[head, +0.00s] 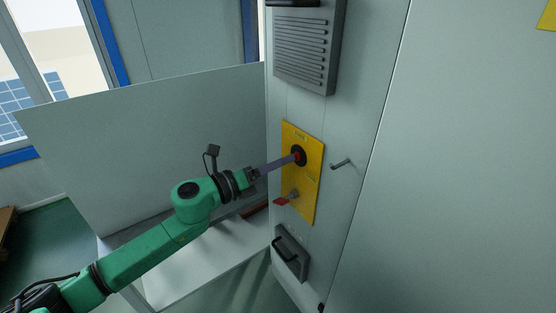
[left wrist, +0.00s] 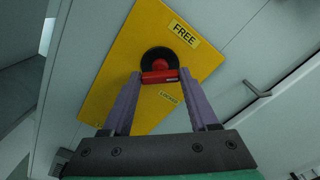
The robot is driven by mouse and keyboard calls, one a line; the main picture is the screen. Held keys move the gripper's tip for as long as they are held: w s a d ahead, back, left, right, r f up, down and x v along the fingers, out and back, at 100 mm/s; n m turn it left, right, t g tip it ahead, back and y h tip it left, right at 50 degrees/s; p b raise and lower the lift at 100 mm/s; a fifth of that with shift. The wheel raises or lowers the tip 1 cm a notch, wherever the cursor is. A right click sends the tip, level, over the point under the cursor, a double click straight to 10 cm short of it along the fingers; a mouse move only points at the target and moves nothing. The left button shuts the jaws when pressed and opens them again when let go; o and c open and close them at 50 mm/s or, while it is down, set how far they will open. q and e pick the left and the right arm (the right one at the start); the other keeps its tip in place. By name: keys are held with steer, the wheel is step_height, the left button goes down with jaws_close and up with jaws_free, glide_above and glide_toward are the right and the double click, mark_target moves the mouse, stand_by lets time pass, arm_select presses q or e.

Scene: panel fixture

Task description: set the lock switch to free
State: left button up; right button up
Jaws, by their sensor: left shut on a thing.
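The lock switch is a red handle (left wrist: 160,76) on a round black disc (left wrist: 157,58), mounted on a yellow plate (head: 310,192) on the cabinet front. In the left wrist view, a FREE label (left wrist: 184,33) is at the upper right of the disc and a LOCKED label (left wrist: 168,96) is just below it. The red handle is at the disc's lower side, near LOCKED. My left gripper (head: 295,158) reaches the switch from the left, its two purple fingers shut on the red handle from both sides. The fingers partly hide the switch in the head view. My right gripper is not in view.
A second red lever (head: 282,201) sits lower on the yellow plate. A metal hook-shaped handle (head: 342,163) sticks out right of the plate. A vented grey box (head: 306,45) is above, and a dark handle (head: 291,252) is below. A pale panel (head: 150,140) stands behind my left arm.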

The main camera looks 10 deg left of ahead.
arm_select(q)
steer(key=shift+n+p, duration=2.1)
steer(key=shift+n, duration=2.8)
steer(key=shift+f, duration=0.1)
steer(key=o, duration=1.4)
